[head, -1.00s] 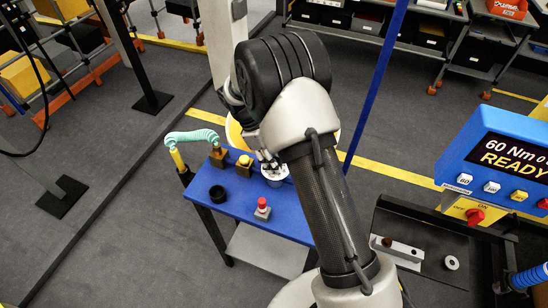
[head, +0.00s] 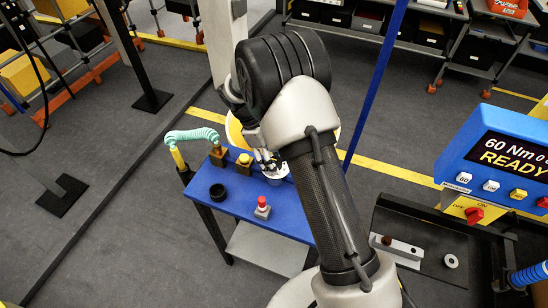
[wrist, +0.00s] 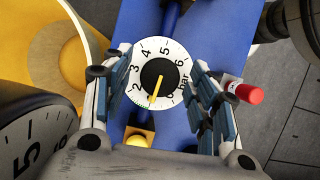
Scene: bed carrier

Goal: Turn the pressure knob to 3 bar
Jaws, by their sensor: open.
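The pressure knob is a black round knob (wrist: 158,76) with a yellow pointer, in the middle of a white dial marked with numbers and "bar" in the wrist view. The pointer aims at the lower edge of the dial, slightly left, past the 2; the mark there is hard to read. My gripper (wrist: 160,70) is open, one finger on each side of the dial. I cannot tell whether the fingers touch it. In the head view, the white dial (head: 277,178) is partly hidden below my gripper (head: 268,165).
A gauge face (wrist: 30,150) fills the wrist view's lower left. A blue READY display (head: 500,150) stands at right.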

